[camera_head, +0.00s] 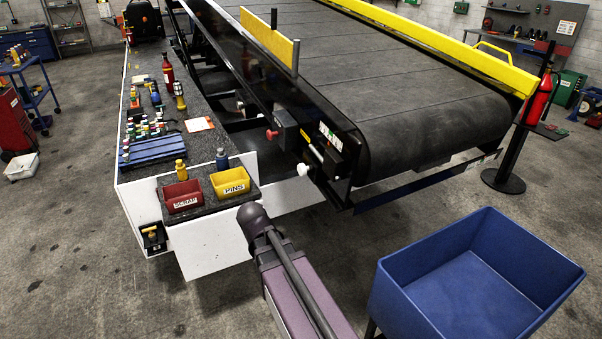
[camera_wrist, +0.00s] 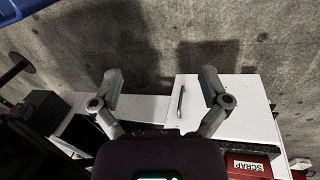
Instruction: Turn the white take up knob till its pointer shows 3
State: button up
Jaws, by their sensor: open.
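The white take up knob (camera_head: 303,170) sits at the near lower corner of the belt loader's black side frame, just below a small black box. It is too small to read its pointer or any numbers. My gripper (camera_wrist: 160,76) is open and empty in the wrist view, its two grey fingers spread wide above the floor and a white cabinet. The knob cannot be made out in the wrist view. In the head view my arm reaches up from the bottom, and the gripper itself cannot be made out there.
A red bin (camera_head: 183,197) and a yellow PINS bin (camera_head: 230,183) stand on the white cabinet's near end (camera_head: 210,243). A large blue bin (camera_head: 400,300) stands at the right front. The yellow-railed belt (camera_head: 420,125) fills the back. Concrete floor lies open between.

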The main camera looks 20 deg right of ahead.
jog(key=w+d+m+h+b, duration=0.2)
jog(key=w+d+h, duration=0.2)
jog(key=w, duration=0.2)
jog(key=m+h+b, duration=0.4)
jog(key=m+h, duration=0.4)
jog(key=h, duration=0.3)
send_near(299, 170)
jog(key=a, duration=0.3)
jog(key=shift+s+t, duration=0.3)
jog(key=shift+s, duration=0.05)
jog(key=shift+w+d, duration=0.2)
jog(key=shift+d, duration=6.65)
